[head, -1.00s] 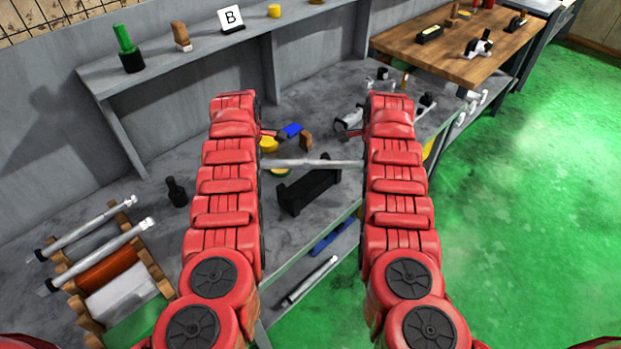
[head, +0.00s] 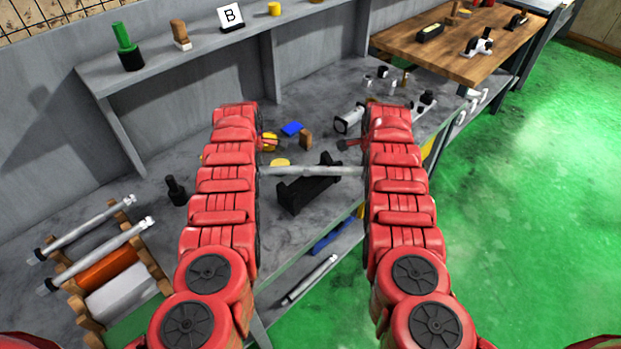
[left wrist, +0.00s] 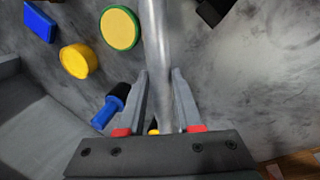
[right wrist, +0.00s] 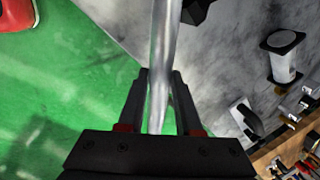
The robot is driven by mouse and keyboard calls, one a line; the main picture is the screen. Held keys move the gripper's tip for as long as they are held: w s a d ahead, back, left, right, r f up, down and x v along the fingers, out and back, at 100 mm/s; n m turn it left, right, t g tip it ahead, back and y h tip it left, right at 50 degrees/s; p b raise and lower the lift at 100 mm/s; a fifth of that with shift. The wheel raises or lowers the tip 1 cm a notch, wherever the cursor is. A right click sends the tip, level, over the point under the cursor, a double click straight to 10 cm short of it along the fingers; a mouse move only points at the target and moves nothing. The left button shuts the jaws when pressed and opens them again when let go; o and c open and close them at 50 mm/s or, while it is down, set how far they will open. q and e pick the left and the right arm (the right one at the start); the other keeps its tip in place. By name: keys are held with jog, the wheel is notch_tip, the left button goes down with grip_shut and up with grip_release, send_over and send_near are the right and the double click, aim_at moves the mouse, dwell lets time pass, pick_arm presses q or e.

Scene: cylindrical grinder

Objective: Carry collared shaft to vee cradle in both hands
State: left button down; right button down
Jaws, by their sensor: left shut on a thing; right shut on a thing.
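The collared shaft (head: 313,171), a grey metal bar, spans level between my two arms in the head view; its ends and collar are hidden there. My left gripper (left wrist: 158,73) is shut on the shaft, which runs between its fingers in the left wrist view. My right gripper (right wrist: 160,74) is shut on the shaft in the right wrist view. The black vee cradle (head: 308,190) stands on the grey bench between my arms. The shaft crosses the picture at the cradle's far upper edge. I cannot tell whether they touch.
A wooden rack (head: 80,304) with bars and coloured rollers is at left. A black peg (head: 175,190) stands nearby. Yellow, blue and brown pieces lie behind the shaft. A white-and-black cylinder (head: 349,119) lies near my right arm. Another bar (head: 310,280) lies on the lower shelf.

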pick_arm(q)
jog(key=shift+a+f, duration=0.1)
jog(key=shift+f, duration=0.35)
pick_arm(e)
jog(key=shift+w+d+f, duration=0.1)
jog(key=shift+f, duration=0.35)
pick_arm(q)
jog(key=c, duration=0.8)
grip_release()
jog(key=shift+c, duration=0.2)
pick_arm(e)
jog(key=c, duration=0.8)
grip_release()
jog(key=shift+c, duration=0.2)
pick_arm(q)
jog(key=shift+o, duration=1.3)
jog(key=shift+s+r, duration=0.15)
pick_arm(e)
jog(key=shift+o, duration=1.3)
jog(key=shift+s+r, duration=0.15)
jog(key=shift+s, duration=0.1)
jog(key=shift+w, duration=0.1)
